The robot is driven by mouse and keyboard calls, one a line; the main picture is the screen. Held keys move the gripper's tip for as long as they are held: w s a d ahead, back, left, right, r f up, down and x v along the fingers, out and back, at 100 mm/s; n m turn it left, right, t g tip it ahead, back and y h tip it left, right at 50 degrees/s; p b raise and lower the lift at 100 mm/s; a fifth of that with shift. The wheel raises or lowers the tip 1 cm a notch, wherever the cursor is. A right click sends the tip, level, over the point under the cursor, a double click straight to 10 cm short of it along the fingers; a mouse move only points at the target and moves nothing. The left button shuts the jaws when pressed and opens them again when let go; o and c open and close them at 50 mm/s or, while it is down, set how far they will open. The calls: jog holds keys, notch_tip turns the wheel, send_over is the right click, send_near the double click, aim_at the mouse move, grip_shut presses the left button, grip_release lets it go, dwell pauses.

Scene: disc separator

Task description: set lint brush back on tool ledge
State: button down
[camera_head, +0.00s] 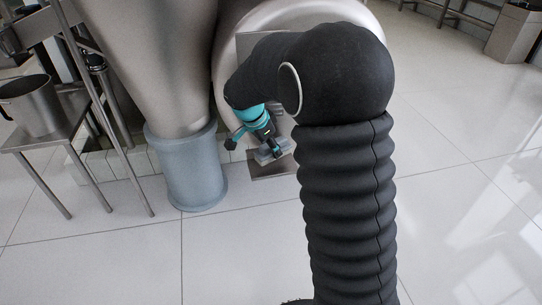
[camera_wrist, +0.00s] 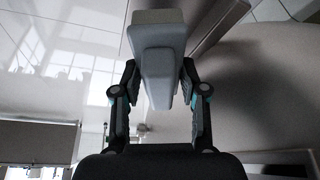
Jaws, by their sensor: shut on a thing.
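My gripper (camera_head: 266,148) reaches down in front of the steel machine, with its teal body showing below my black arm. In the wrist view my gripper (camera_wrist: 160,80) has a finger on each side of the lint brush (camera_wrist: 158,62) and is shut on it. The brush has a blue-grey tapering handle and a paler block at its far end. In the head view only a small grey part of the brush (camera_head: 272,157) shows at the fingertips. A flat brownish plate (camera_head: 262,172), perhaps the tool ledge, lies just below it. I cannot tell whether they touch.
A large round steel housing (camera_head: 232,35) stands behind my gripper. A steel cone on a blue-grey cylindrical foot (camera_head: 187,175) stands close to its left. A metal table (camera_head: 52,138) with a pot (camera_head: 30,105) is at the far left.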

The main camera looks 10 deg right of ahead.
aim_at(271, 156)
jog(key=shift+f, duration=1.8)
jog(key=shift+f+b, duration=0.1)
jog(key=shift+b, duration=0.25)
jog(key=c, duration=0.6)
grip_release()
